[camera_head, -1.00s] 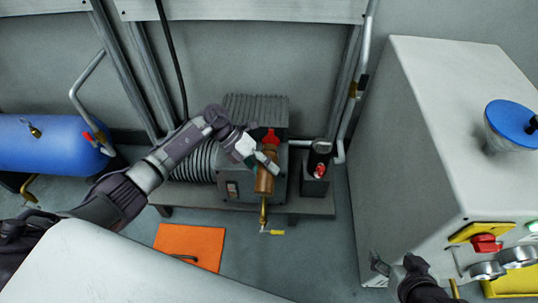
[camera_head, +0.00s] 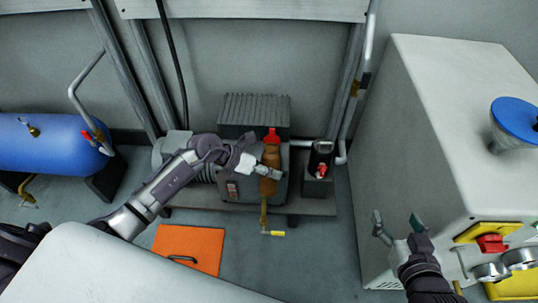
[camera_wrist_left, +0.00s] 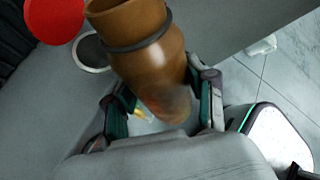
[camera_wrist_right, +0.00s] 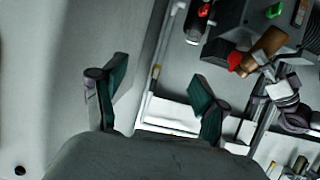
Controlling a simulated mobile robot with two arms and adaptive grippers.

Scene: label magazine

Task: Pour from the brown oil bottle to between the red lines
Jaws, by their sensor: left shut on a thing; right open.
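The brown oil bottle (camera_head: 271,157) is in front of the grey pump (camera_head: 238,183) in the head view. My left gripper (camera_head: 268,172) is shut on it. In the left wrist view the bottle (camera_wrist_left: 143,45) sits between the fingers (camera_wrist_left: 165,95), near a dark round opening (camera_wrist_left: 92,52) and a red disc (camera_wrist_left: 55,18). My right gripper (camera_head: 396,222) is open and empty by the white cabinet. I cannot make out the red lines or any oil flow.
A white cabinet (camera_head: 415,130) with a blue-lidded vessel (camera_head: 515,120) stands right. A blue tank (camera_head: 45,145) is left. A brass pipe with a yellow handle (camera_head: 277,233) hangs below the pump. A black canister (camera_head: 318,165) is right of the pump.

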